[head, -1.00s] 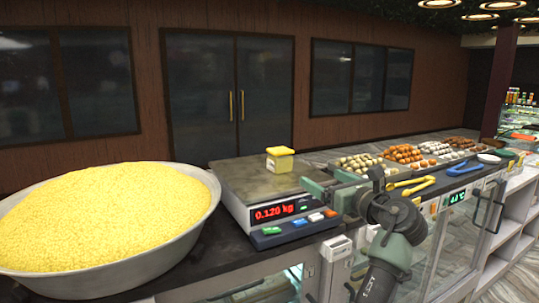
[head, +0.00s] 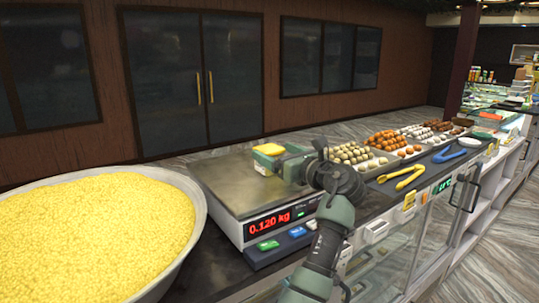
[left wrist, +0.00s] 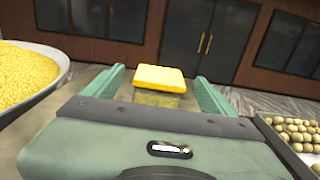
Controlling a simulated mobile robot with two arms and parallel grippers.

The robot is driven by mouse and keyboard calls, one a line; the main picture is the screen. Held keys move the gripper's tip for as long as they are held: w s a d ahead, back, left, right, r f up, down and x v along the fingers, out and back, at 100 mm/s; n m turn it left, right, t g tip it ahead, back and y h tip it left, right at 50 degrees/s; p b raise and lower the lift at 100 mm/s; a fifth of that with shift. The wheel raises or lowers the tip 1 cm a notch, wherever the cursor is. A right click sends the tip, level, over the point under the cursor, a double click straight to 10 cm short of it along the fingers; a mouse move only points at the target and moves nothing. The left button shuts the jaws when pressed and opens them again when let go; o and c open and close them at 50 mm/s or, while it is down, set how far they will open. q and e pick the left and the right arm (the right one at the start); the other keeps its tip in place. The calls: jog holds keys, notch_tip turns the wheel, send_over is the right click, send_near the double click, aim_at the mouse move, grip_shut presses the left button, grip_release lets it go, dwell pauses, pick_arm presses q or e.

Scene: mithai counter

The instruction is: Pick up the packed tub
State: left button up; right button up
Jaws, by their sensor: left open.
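The packed tub (head: 268,149), small with a yellow lid, stands upright on the steel pan of the scale (head: 228,187). In the head view my left gripper (head: 272,160) hides most of its body. In the left wrist view the tub (left wrist: 160,78) shows its yellow lid and clear, yellowish body. My left gripper (left wrist: 160,88) is open, with one green finger on each side of the tub and gaps beside the lid. I cannot tell how deep the tub sits between the fingers. My right gripper is not in view.
A large metal basin (head: 197,218) heaped with yellow grains stands at the left. The scale display (head: 270,224) reads 0.120 kg. Right of the scale are trays of sweets (head: 350,154), yellow tongs (head: 402,178) and blue tongs (head: 455,152) on the counter.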

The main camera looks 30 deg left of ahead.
aim_at(269, 148)
pick_arm(q)
jog(key=p+x, duration=0.1)
jog(key=x, duration=0.3)
jog(key=shift+s+d, duration=0.1)
jog(key=shift+d, duration=0.15)
jog(key=c, duration=1.7)
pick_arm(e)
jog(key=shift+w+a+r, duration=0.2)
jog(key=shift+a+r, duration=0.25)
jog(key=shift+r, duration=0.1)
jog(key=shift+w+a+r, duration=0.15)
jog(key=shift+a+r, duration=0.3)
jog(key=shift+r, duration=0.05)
pick_arm(q)
jog(key=shift+r, duration=0.15)
